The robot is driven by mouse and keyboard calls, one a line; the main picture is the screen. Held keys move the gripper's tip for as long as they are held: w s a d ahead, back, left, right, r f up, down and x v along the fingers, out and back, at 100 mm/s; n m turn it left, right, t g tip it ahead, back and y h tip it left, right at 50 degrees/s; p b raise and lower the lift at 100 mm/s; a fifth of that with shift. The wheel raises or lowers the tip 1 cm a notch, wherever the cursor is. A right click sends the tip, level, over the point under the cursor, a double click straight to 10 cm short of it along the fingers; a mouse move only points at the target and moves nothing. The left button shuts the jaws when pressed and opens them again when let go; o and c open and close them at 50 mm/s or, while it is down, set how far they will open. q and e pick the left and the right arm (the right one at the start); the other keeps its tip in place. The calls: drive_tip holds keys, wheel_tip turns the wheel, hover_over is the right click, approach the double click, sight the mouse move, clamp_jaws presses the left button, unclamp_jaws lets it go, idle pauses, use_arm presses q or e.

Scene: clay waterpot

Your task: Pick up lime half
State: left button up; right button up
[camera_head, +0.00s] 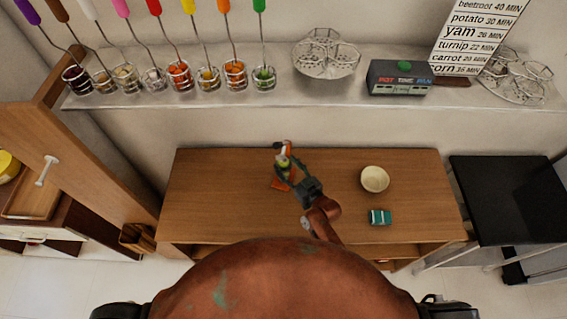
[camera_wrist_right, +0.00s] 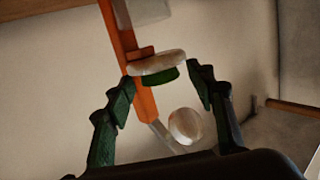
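My right gripper (camera_head: 284,163) reaches over the left middle of the wooden table. A green piece with a pale part, likely the lime half (camera_head: 283,160), shows at its fingers. In the right wrist view, a pale disc with a green side, likely the lime half (camera_wrist_right: 157,67), sits at the fingertips of my right gripper (camera_wrist_right: 160,76). The fingers are spread on either side of it, and I cannot tell whether they touch it. An orange-red bar (camera_wrist_right: 143,98) passes behind. My left gripper is not in view.
The wooden table (camera_head: 220,205) holds a cream bowl (camera_head: 375,179) and a teal box (camera_head: 380,217) at right. A black table (camera_head: 505,190) stands at right. The table's left part is clear.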

drive_tip(key=c, duration=0.9)
drive_tip(key=shift+r, duration=0.15)
